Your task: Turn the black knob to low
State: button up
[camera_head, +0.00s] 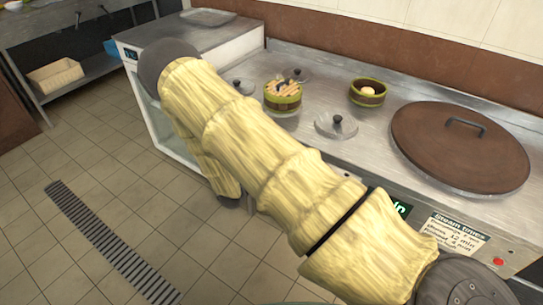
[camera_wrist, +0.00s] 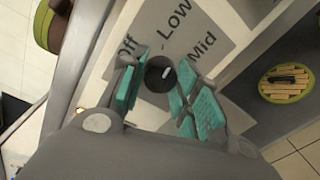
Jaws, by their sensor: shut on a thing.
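In the wrist view the black knob (camera_wrist: 157,77) sits on a grey dial plate printed Off, Low and Mid (camera_wrist: 190,40). A small white mark on the knob lies to the right of its middle, on the side of the Mid label rather than Off. My gripper (camera_wrist: 161,73) has teal pads on both sides of the knob and is shut on it. The pads cover part of the knob's surroundings. In the head view my arm hides the gripper and the knob.
The steel counter holds a large brown lid (camera_head: 460,145), a glass lid (camera_head: 336,124), a steamer basket with sticks (camera_head: 283,99) and another basket (camera_head: 367,92). A sign with steam times (camera_head: 457,233) and a red button (camera_head: 498,261) are on the front.

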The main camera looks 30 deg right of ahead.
jog(key=shift+n+p, duration=0.4)
jog(key=shift+n, duration=1.5)
jog(key=shift+f, duration=0.1)
jog(key=o, duration=1)
jog(key=shift+a, duration=0.1)
jog(key=v, duration=1.1)
jog(key=shift+s+a, duration=0.15)
jog(key=shift+a, duration=0.2)
